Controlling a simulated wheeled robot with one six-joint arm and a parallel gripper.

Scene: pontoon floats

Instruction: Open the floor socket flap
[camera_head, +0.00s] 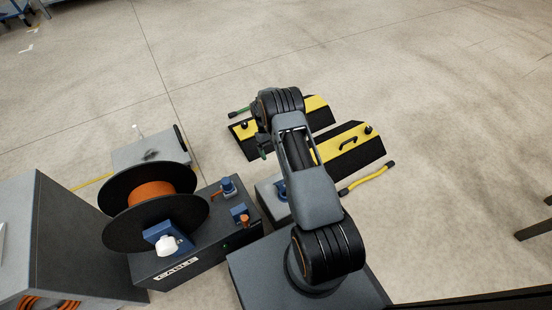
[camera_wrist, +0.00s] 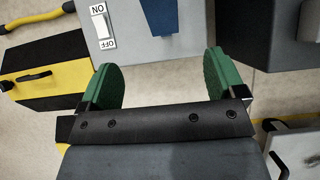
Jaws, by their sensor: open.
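A light grey low panel (camera_head: 140,151) lies on the floor at the left in the head view, behind the cable reel. It has a dark patch on top and a black strip at its right edge. A light grey panel with a handle, probably the same one, shows at the lower right of the wrist view (camera_wrist: 299,152). It looks like the floor socket, but I cannot clearly make out the flap or whether it is shut. My gripper (camera_wrist: 160,67) is open and empty, its green fingers apart. In the head view my gripper (camera_head: 250,132) is right of the panel, clear of it.
The cable reel (camera_head: 153,188) stands on a dark box (camera_head: 190,258) at front left. A grey box with an ON/OFF switch (camera_wrist: 100,25) is beside it. Open floor lies behind.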

